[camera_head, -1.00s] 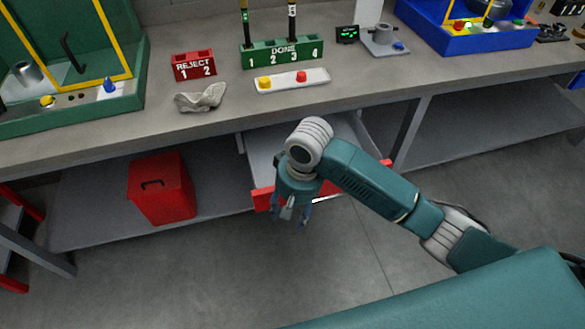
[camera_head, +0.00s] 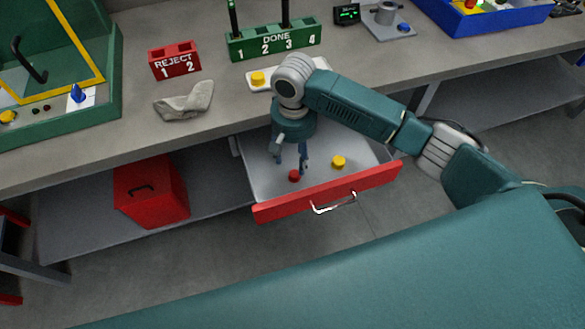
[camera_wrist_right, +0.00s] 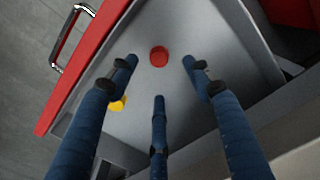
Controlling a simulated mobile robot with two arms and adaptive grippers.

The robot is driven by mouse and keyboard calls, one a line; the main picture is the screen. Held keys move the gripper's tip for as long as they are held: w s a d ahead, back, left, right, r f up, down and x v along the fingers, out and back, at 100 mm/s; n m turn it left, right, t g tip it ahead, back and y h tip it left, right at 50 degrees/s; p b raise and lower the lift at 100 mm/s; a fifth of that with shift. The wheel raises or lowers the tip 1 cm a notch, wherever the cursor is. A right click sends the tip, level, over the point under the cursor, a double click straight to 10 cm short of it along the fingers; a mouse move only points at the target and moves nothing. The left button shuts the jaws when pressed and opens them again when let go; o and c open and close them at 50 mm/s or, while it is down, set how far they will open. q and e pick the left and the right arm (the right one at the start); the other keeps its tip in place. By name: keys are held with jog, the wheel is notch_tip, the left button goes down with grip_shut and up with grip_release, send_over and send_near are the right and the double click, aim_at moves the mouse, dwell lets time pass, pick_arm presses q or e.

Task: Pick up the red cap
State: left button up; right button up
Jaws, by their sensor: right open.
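The red cap (camera_head: 294,176) lies on the floor of the open drawer (camera_head: 365,185), near its front left. In the right wrist view the red cap (camera_wrist_right: 159,56) shows whole, between and a little beyond the spread fingertips. My right gripper (camera_head: 291,163) points down over the drawer. Its three blue fingers (camera_wrist_right: 159,72) are apart and hold nothing; no finger appears to touch the cap. My left gripper is not in view.
A yellow cap (camera_head: 338,162) lies right of the red one in the drawer. The red drawer front has a metal handle (camera_head: 334,207). Above is the bench with a grey cloth (camera_head: 185,101), REJECT rack (camera_head: 174,61) and DONE rack (camera_head: 275,40). A red bin (camera_head: 150,190) stands left.

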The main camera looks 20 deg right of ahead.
aim_at(295, 173)
jog(key=f, duration=0.2)
jog(key=shift+s+f, duration=0.2)
jog(key=shift+f, duration=0.2)
jog(key=shift+w+f, duration=0.1)
jog(key=shift+f, duration=0.3)
jog(key=f, duration=0.2)
jog(key=f+p, duration=0.1)
jog(key=f, duration=0.1)
jog(key=shift+w+d+f, duration=0.1)
jog(key=shift+d+f, duration=0.1)
jog(key=shift+f, duration=0.1)
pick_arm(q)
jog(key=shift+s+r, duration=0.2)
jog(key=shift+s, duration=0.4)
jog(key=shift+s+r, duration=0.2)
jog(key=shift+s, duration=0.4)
pick_arm(e)
jog(key=c, duration=0.8)
